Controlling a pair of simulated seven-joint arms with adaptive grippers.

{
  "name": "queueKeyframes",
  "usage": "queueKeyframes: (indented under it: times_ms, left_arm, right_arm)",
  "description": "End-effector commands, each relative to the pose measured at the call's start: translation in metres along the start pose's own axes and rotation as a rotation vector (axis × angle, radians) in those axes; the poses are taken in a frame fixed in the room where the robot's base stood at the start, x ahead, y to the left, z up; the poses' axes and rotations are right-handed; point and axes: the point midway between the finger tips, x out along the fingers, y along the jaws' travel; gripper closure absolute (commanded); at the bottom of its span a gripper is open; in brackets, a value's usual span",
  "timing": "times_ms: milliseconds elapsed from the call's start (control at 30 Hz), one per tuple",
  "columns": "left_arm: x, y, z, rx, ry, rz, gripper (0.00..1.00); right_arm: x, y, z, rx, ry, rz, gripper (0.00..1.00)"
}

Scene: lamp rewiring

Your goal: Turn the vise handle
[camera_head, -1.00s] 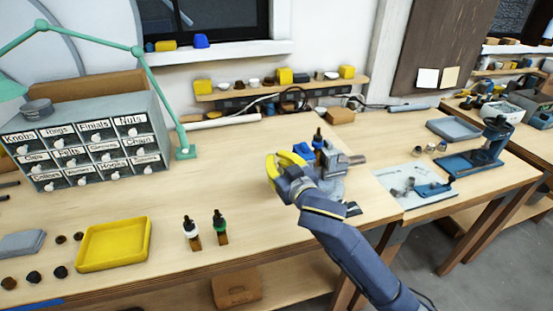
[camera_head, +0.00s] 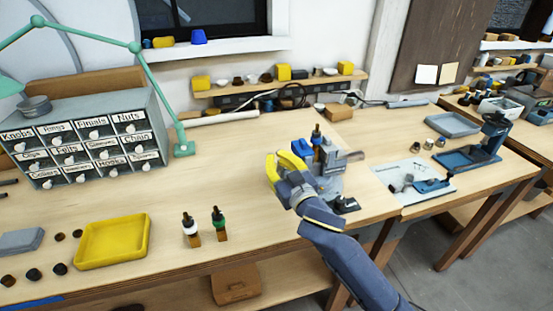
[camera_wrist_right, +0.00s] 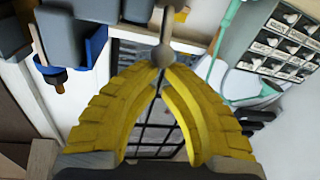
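The grey vise (camera_head: 330,184) with blue parts stands near the front edge of the workbench, right of the middle in the head view. In the right wrist view its grey and blue body (camera_wrist_right: 70,30) is at the upper left. The vise handle (camera_wrist_right: 163,54), a thin metal rod with a ball end, shows at the top middle there. My right gripper (camera_head: 282,160) is at the left side of the vise. Its yellow fingers (camera_wrist_right: 161,70) come together at the tips on the handle's ball end. My left gripper is not in view.
Two dropper bottles (camera_head: 190,228) and a yellow tray (camera_head: 112,222) are to the left. A labelled drawer cabinet (camera_head: 85,140) stands behind. A white mat (camera_head: 412,190) with small metal parts lies right of the vise. The bench's middle is clear.

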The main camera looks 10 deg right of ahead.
Motion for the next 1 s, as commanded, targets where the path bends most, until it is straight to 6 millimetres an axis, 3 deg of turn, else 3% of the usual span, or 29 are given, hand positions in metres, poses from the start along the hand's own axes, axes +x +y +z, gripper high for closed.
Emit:
queueKeyframes:
  times_ms: [467, 1000]
  left_arm:
    - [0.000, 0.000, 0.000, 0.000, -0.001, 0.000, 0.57]
    - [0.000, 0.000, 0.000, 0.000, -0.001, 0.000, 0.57]
  right_arm:
    - [-0.010, -0.003, 0.005, 0.000, 0.011, 0.002, 1.00]
    - [-0.037, -0.009, 0.029, 0.000, 0.010, 0.002, 1.00]
